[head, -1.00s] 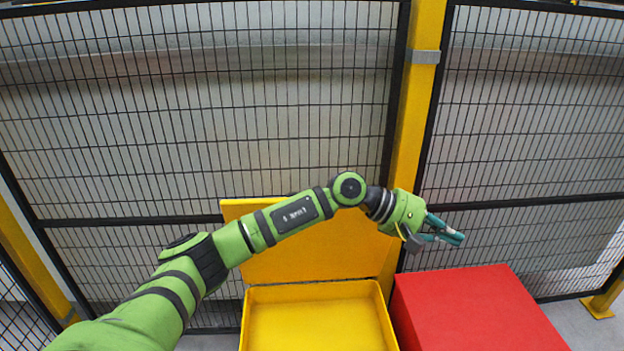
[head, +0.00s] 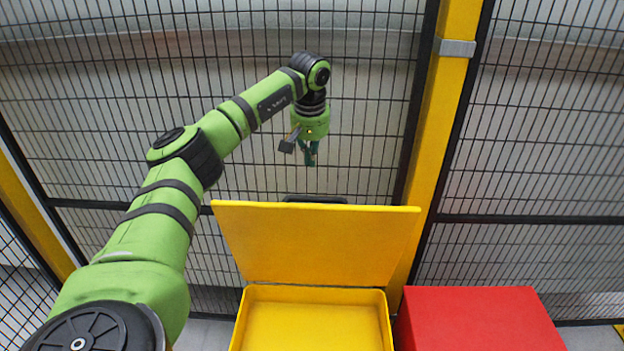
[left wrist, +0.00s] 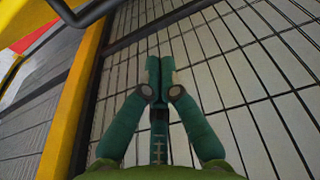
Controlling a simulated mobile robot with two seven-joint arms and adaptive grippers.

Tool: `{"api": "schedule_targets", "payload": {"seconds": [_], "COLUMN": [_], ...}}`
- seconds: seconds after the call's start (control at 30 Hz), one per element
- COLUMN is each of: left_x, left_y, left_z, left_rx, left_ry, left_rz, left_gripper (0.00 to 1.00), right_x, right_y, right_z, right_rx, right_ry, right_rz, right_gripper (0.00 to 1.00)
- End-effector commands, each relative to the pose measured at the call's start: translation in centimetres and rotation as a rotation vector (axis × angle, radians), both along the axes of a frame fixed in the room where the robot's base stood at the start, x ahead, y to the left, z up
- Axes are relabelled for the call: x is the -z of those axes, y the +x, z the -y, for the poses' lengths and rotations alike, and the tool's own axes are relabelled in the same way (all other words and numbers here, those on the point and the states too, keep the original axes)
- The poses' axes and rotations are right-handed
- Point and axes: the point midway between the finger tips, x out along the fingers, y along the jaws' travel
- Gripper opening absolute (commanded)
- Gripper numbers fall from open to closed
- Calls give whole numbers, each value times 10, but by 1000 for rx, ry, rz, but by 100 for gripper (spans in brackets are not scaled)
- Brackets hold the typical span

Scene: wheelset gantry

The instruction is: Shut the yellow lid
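The yellow lid (head: 315,243) stands raised, tilted up at the back of the yellow box (head: 312,322), which is open with its inside showing. My left gripper (head: 309,163) hangs pointing down above and behind the lid's top edge, apart from it in the picture. In the left wrist view its two teal fingers (left wrist: 160,62) are together with nothing between them. The lid's back is hidden in the head view. My right gripper is not in view.
A closed red box (head: 480,320) stands right of the yellow box. A black mesh fence (head: 230,70) runs behind, with a yellow post (head: 440,120). A dark handle-like bar (head: 314,199) shows just behind the lid's top edge.

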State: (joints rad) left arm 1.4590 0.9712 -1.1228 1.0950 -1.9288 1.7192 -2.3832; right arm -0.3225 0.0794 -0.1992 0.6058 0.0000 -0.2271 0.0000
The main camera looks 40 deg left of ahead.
Motion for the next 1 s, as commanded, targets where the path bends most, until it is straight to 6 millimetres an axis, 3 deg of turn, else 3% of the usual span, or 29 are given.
{"api": "schedule_targets", "payload": {"seconds": [0.17,0.3,0.43,0.8,1.0], "left_x": [38,45,50,57,57], "left_y": [5,-5,-13,-21,-21], "left_z": [-4,4,11,20,20], "left_rx": [0,4,2,0,0], "left_ry": [-1,2,2,-1,-1], "left_rz": [-6,0,0,1,1], "left_gripper": [0,0,0,0,0], "right_x": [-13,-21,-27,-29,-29], "right_y": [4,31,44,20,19], "right_z": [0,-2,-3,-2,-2], "right_rx": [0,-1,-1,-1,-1], "right_ry": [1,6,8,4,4], "right_rz": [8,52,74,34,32], "right_gripper": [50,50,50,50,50]}}
